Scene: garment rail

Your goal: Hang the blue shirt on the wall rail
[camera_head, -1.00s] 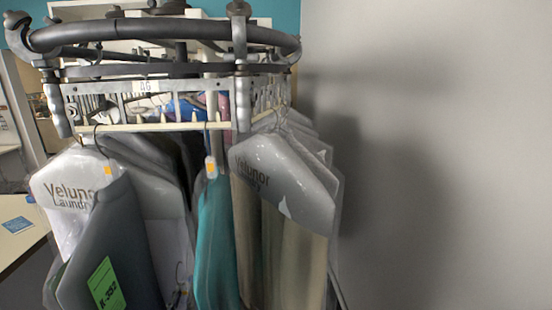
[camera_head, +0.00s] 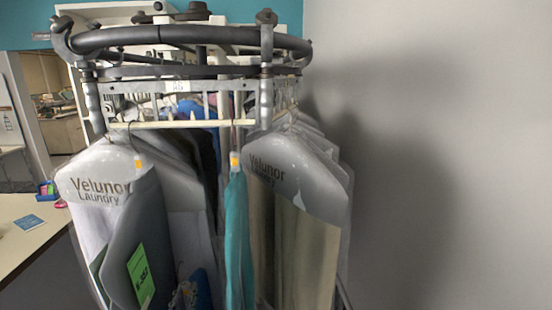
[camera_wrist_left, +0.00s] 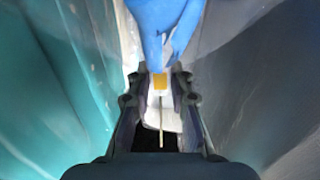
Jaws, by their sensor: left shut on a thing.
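In the left wrist view, the blue shirt (camera_wrist_left: 165,18) shows at the top, above my left gripper (camera_wrist_left: 160,108). The jaws close around a white hanger neck (camera_wrist_left: 160,84) with a yellow tag and a thin upright rod, just below the blue cloth. In the head view I cannot clearly pick out my left gripper. A patch of blue cloth (camera_head: 201,109) shows there behind the rack's front bar, but I cannot tell if it is the same shirt. My right gripper is not in view. I cannot make out a wall rail.
A round dark garment rack (camera_head: 180,37) is crowded with covered clothes. A teal garment (camera_head: 236,240) and bagged garments (camera_head: 290,165) hang in front; teal cloth and grey plastic flank my left gripper. A table (camera_head: 25,240) stands at left. A bare grey wall (camera_head: 450,150) fills the right.

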